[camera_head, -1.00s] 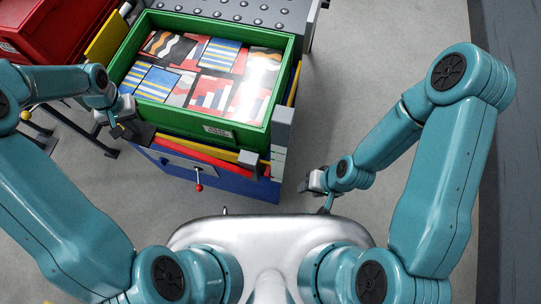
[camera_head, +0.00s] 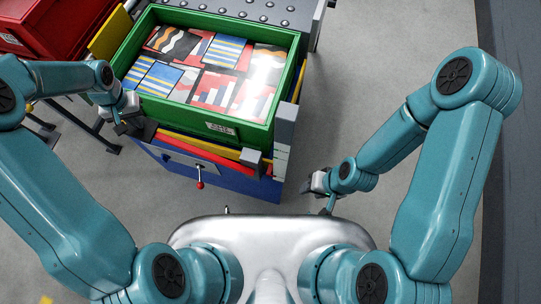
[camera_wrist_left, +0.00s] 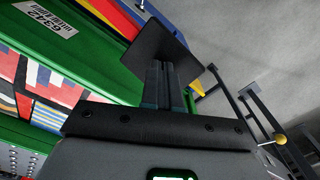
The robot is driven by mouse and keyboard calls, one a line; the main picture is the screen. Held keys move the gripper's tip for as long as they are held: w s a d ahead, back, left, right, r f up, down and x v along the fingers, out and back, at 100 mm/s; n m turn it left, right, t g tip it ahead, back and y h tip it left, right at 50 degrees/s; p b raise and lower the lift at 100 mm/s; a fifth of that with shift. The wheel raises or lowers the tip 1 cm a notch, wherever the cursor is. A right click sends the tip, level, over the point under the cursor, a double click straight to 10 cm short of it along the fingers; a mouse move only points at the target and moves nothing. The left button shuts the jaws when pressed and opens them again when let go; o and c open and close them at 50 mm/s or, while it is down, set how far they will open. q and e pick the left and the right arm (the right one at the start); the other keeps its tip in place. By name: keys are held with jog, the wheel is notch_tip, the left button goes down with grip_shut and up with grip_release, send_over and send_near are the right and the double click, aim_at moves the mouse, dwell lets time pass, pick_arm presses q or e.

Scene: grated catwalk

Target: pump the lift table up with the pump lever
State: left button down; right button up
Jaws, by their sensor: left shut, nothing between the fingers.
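The lift table (camera_head: 232,178) has a blue front with red and yellow layers above it, and carries a green crate (camera_head: 230,132). A short lever with a red ball knob (camera_head: 200,184) hangs on its front; I cannot tell whether this is the pump lever. My left gripper (camera_head: 132,127) is shut and empty at the table's left front corner. In the left wrist view its fingers (camera_wrist_left: 165,88) point at a dark flat plate (camera_wrist_left: 160,48), which hides their tips; contact is unclear. My right gripper (camera_head: 318,185) is low, right of the table, its jaws unclear.
The crate holds several colourful patterned items (camera_head: 205,75). A red box (camera_head: 40,30) stands at the upper left. Black bars (camera_head: 85,125) lie left of the table; a yellow ball (camera_wrist_left: 281,139) shows by them in the wrist view. Grey floor (camera_head: 360,90) is clear on the right.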

pick_arm(q)
notch_tip(320, 180, down, 22)
jog(key=b, duration=1.8)
pick_arm(e)
notch_tip(320, 180, down, 20)
pick_arm(q)
notch_tip(320, 180, up, 24)
jog(key=p, duration=1.5)
jog(key=shift+r+p, duration=0.25)
jog(key=shift+p, duration=0.1)
pick_arm(e)
notch_tip(320, 180, up, 16)
jog(key=shift+r, duration=0.2)
pick_arm(q)
jog(key=shift+f, duration=0.15)
pick_arm(e)
jog(key=shift+f, duration=0.1)
pick_arm(q)
notch_tip(320, 180, down, 23)
jog(key=b, duration=1.9)
pick_arm(e)
notch_tip(320, 180, down, 19)
pick_arm(q)
notch_tip(320, 180, up, 23)
jog(key=p, duration=1.6)
pick_arm(e)
notch_tip(320, 180, up, 16)
jog(key=shift+r, duration=0.2)
